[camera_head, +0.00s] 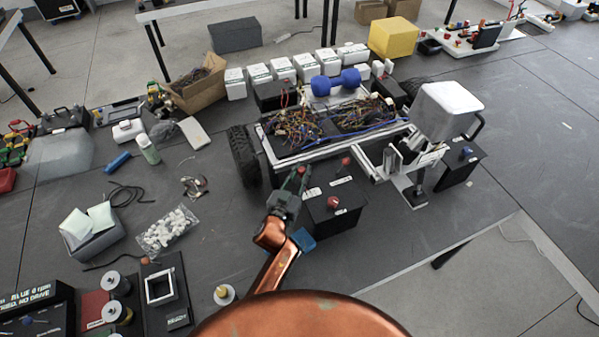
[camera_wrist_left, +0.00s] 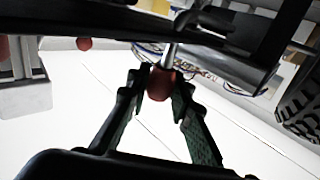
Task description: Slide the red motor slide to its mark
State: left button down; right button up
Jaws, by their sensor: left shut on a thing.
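My left gripper (camera_head: 297,180) is at the front left corner of the wheeled chassis (camera_head: 270,158), beside a black box. In the left wrist view its fingers (camera_wrist_left: 160,92) are shut on a red knob (camera_wrist_left: 160,84) at the end of a metal rod. The knob also shows at the fingertips in the head view (camera_head: 301,170); I take it as the red motor slide's handle. A second red knob (camera_head: 346,161) stands to its right and shows in the left wrist view (camera_wrist_left: 84,43). I cannot make out the slide's mark. My right gripper is not in view.
The black box (camera_head: 345,218) with a red button (camera_head: 333,202) and white labels stands right of my gripper. A black wheel (camera_head: 243,155) is close on the left.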

pick_arm(q)
jog(key=shift+w+d, duration=0.2)
jog(key=shift+d, duration=0.35)
jog(key=c, duration=1.7)
grip_release()
jog(key=shift+a, duration=0.1)
jog(key=v, duration=1.2)
jog(key=shift+s+f, duration=0.1)
jog(key=shift+f, duration=0.05)
